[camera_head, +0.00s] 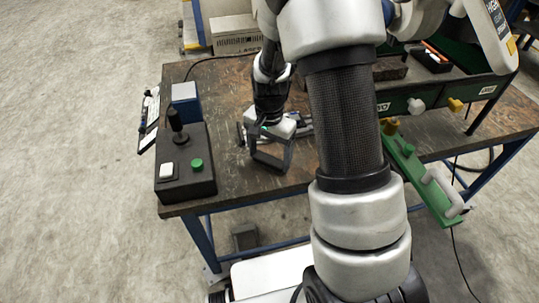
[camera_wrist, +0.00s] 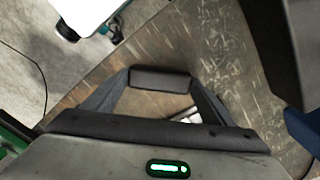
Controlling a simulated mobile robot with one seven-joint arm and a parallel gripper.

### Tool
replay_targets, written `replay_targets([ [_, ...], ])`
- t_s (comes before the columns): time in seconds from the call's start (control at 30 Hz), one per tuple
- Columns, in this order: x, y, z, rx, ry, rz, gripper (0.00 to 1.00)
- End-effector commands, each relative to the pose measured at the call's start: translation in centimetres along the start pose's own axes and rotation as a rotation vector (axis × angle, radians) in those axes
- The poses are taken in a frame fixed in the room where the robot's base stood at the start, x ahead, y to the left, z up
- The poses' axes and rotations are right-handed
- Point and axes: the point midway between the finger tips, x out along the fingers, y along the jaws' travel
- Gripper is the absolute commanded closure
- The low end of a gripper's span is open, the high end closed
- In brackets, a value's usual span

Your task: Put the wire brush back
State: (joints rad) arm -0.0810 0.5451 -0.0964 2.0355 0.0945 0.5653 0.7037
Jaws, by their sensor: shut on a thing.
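My gripper (camera_head: 271,163) hangs over the front part of the dark, worn workbench (camera_head: 230,90), to the right of a black control box. It also shows in the wrist view (camera_wrist: 160,78), where its two dark fingers come together at a dark pad. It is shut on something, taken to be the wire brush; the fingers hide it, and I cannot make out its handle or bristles. A pale, narrow thing (camera_head: 304,125) shows beside the gripper on the bench; I cannot tell what it is.
The black control box (camera_head: 185,165) has a joystick and a green button. A blue box (camera_head: 185,97) stands behind it. A green machine (camera_head: 435,92) fills the right, with a green arm and grey handle (camera_head: 447,190) past the bench's edge. Bare bench lies behind the gripper.

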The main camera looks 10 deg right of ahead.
Motion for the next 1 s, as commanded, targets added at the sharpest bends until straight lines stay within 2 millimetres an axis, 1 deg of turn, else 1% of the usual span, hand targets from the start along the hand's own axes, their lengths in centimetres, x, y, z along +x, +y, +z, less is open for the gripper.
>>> replay_targets([
  [0.1, 0.5, 0.0, 0.0, 0.0, 0.0, 0.0, 0.43],
  [0.13, 0.4, 0.0, 0.0, 0.0, 0.0, 0.0, 0.19],
  [0.2, 0.3, 0.0, 0.0, 0.0, 0.0, 0.0, 0.07],
  [0.23, 0.3, 0.0, 0.0, 0.0, 0.0, 0.0, 0.04],
  [0.5, 0.2, 0.0, 0.0, 0.0, 0.0, 0.0, 0.04],
  [0.63, -0.6, 0.0, 0.0, 0.0, 0.001, -0.001, 0.04],
  [0.77, -2.8, -0.1, -0.1, 0.0, 0.002, -0.002, 0.04],
  [1.0, -8.1, -0.1, -0.1, 0.0, 0.003, -0.004, 0.04],
])
